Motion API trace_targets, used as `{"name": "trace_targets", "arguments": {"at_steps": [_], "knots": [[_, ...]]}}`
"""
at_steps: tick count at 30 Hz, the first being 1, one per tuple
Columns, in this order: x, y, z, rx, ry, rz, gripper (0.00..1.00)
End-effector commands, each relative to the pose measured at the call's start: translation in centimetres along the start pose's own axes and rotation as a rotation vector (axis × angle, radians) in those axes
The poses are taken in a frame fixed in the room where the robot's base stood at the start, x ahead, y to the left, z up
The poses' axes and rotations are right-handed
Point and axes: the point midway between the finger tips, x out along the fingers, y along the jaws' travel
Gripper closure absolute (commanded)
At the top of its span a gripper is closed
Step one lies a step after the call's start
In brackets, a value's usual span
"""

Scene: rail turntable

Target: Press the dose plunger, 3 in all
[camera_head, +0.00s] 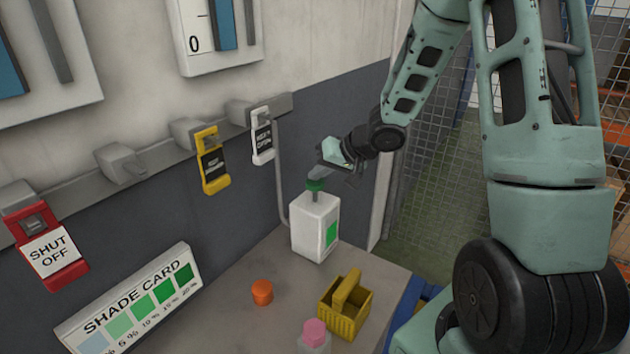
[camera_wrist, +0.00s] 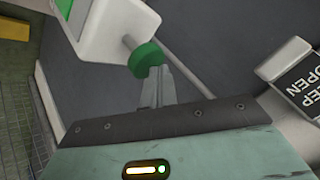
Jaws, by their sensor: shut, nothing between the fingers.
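The dose dispenser is a white box (camera_head: 311,238) with a green label, standing at the back of the grey table against the wall. Its plunger has a green round knob (camera_head: 316,185) on a grey stem, standing up above the box top. In the wrist view the green knob (camera_wrist: 146,57) is just beyond my fingertips, and the white box (camera_wrist: 108,25) is behind it. My gripper (camera_head: 317,173) is shut and empty, right over the knob; it also shows in the wrist view (camera_wrist: 157,72). I cannot tell whether the fingertips touch the knob.
A shade card (camera_head: 135,305) with green swatches leans at the left. An orange cap (camera_head: 262,292), a yellow basket (camera_head: 343,318) and a pink-topped container (camera_head: 315,334) stand in front of the dispenser. Red, yellow and white tags (camera_head: 262,143) hang along the wall rail. Wire mesh (camera_head: 450,130) is at right.

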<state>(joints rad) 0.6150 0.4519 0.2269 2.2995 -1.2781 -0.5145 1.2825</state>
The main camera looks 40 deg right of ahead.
Motion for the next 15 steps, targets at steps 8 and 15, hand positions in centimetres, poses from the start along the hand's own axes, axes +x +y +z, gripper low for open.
{"name": "trace_targets", "arguments": {"at_steps": [8, 15], "knots": [[0.28, 0.20, 0.25, 0.001, -0.002, 0.000, 1.00], [0.48, 0.34, 0.43, 0.001, -0.003, 0.000, 1.00]]}}
